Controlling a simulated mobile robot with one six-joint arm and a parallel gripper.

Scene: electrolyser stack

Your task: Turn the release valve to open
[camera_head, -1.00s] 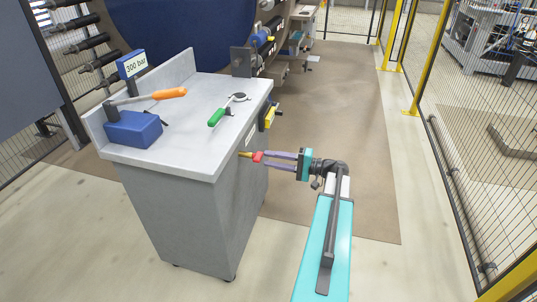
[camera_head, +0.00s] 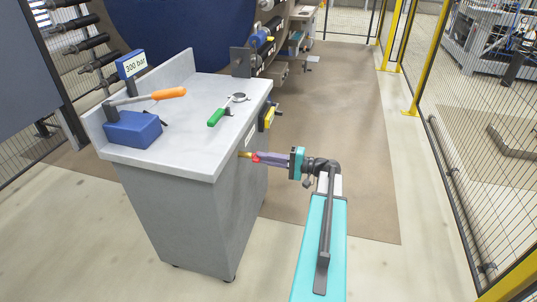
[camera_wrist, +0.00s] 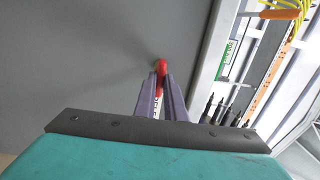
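The release valve has a red handle (camera_head: 257,157) on a brass stem (camera_head: 244,154), which sticks out from the right side of the grey cabinet (camera_head: 190,215). In the wrist view the red handle (camera_wrist: 162,66) shows at and just beyond my fingertips. My gripper (camera_head: 264,158) has its purple fingers drawn close together, with the handle between their tips. It also shows in the wrist view (camera_wrist: 161,80). The fingers hide part of the handle, and a white label with dark letters shows partly between them.
On the cabinet top lie a blue hand pump (camera_head: 132,129) with an orange-ended lever and a green-handled tool (camera_head: 220,114). Yellow-posted fencing (camera_head: 412,70) is to the right. The floor right of the cabinet is clear.

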